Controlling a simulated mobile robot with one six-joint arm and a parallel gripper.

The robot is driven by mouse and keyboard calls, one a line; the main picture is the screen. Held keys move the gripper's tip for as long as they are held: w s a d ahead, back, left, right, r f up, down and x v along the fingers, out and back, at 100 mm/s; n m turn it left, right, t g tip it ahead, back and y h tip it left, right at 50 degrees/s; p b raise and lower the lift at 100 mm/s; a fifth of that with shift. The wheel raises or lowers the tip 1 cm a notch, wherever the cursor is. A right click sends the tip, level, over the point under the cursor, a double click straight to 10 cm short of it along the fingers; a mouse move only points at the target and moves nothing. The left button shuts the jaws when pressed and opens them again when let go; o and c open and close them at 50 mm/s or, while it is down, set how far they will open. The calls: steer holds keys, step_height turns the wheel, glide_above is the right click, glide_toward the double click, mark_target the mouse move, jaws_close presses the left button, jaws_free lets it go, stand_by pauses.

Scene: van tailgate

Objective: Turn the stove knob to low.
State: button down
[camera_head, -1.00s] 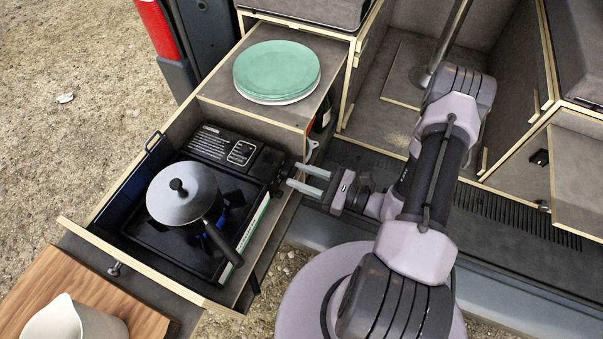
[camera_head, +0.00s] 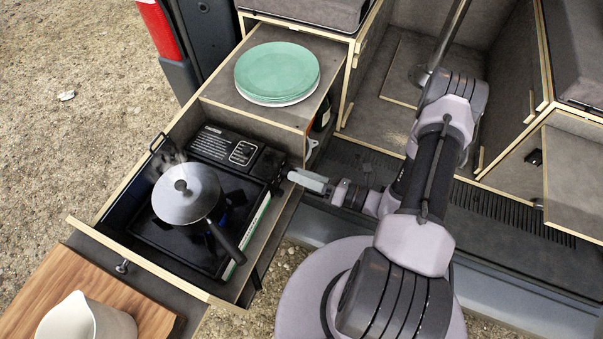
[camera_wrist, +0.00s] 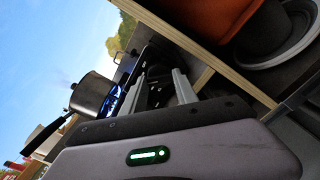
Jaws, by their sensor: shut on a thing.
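The black stove (camera_head: 205,150) sits in a pulled-out drawer, with its control panel at the back and its side facing my arm. The stove knob (camera_wrist: 155,92) is small and dark in the wrist view, between my fingers; its marking and setting cannot be read. My gripper (camera_head: 294,175) reaches in from the right and is shut on the knob at the stove's right side. In the wrist view my gripper (camera_wrist: 160,80) shows both grey fingers, one on each side of it. A lidded grey pot (camera_head: 187,195) stands on the burner, with blue flame beneath it and faint steam above.
Green and white plates (camera_head: 277,71) are stacked on the cabinet behind the stove. A wooden board (camera_head: 60,290) with a white jug (camera_head: 85,322) lies at lower left. The pot's black handle (camera_head: 226,242) points toward the drawer's front right corner.

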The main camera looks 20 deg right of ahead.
steer(key=shift+m, duration=0.6)
steer(key=c, duration=0.9)
jaws_free()
steer(key=shift+c, duration=0.2)
steer(key=p+v, duration=0.2)
steer(key=v, duration=1.5)
steer(key=shift+s+d+p, duration=0.2)
steer(key=shift+p, duration=0.2)
steer(key=shift+r, duration=0.1)
